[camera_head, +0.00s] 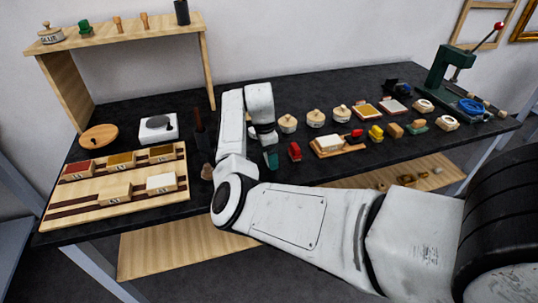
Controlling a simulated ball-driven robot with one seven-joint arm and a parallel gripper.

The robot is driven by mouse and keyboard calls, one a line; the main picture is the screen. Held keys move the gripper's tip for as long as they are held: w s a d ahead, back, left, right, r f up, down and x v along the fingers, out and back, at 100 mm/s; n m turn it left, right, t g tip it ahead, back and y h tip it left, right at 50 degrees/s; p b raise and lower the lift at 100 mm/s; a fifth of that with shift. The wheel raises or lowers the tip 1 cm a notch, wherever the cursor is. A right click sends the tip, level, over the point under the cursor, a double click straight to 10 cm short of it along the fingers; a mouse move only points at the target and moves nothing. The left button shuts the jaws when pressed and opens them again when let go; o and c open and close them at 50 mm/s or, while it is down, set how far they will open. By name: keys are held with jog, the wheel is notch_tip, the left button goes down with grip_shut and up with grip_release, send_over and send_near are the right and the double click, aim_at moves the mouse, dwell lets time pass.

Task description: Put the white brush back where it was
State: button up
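My gripper (265,137) points down over the middle of the black table (235,187). Its fingers are small and mostly hidden by my white wrist, so I cannot tell whether it is open or holds anything. A small teal thing (270,160) shows just below it; I cannot tell whether they touch. No thing is clearly a white brush. A pale block (328,143) lies on a small wooden board to the right of my gripper. A dark brush-like thing (207,172) stands left of my arm. My forearm hides part of the table's front.
A wooden rack (58,213) with several labelled blocks lies at the left. Behind it are a round wooden lid (99,136) and a white scale (158,129). Several small pots and coloured blocks fill the right half. A green press (447,70) stands at the far right.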

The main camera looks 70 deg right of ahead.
notch_tip(320, 180, up, 12)
jog(key=w+b, duration=0.1)
jog(key=shift+a+f, duration=0.15)
jog(key=shift+a, duration=0.3)
